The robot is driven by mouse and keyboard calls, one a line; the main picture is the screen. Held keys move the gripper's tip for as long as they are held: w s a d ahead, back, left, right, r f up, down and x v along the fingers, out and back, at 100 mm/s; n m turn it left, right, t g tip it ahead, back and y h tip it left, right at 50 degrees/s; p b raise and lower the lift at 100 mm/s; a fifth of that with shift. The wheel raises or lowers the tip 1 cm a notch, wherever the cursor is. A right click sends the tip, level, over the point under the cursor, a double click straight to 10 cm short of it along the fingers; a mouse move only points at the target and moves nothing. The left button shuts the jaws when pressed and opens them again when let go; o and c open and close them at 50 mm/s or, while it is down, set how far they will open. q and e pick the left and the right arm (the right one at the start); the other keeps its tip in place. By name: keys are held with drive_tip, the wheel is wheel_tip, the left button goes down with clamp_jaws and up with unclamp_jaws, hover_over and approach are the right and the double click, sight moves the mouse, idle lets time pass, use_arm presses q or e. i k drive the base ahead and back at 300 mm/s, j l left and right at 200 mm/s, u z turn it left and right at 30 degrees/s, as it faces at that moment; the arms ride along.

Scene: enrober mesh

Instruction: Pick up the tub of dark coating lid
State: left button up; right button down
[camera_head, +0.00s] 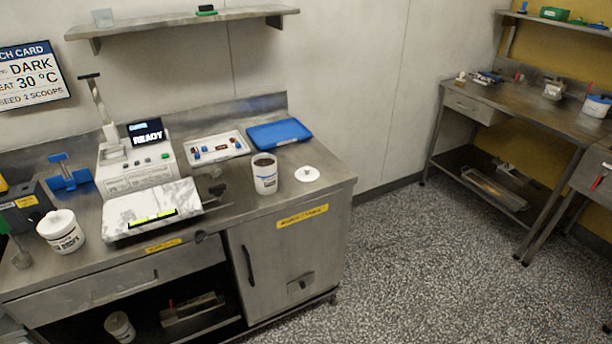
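An open white tub (265,178) with dark contents stands upright on the steel counter, right of the machine. A round white lid with a small knob (307,174) lies flat on the counter just right of this tub, apart from it. A second white tub (60,236) with its lid on stands at the counter's left front; its label is too small to read surely. Neither of my grippers shows in the head view.
A machine with a READY display (146,134) and marble-look plate (152,208) fills the counter's middle. A white tray (217,149) and blue tray (279,134) lie behind the open tub. Open speckled floor (430,270) separates the counter from a right-hand workbench (520,103).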

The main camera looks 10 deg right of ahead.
sight(307, 174)
drive_tip(key=i+l+u, duration=0.5)
drive_tip(key=l, duration=0.15)
drive_tip(key=i+l+u, duration=0.1)
drive_tip(key=l+u, duration=0.15)
drive_tip(key=l, duration=0.1)
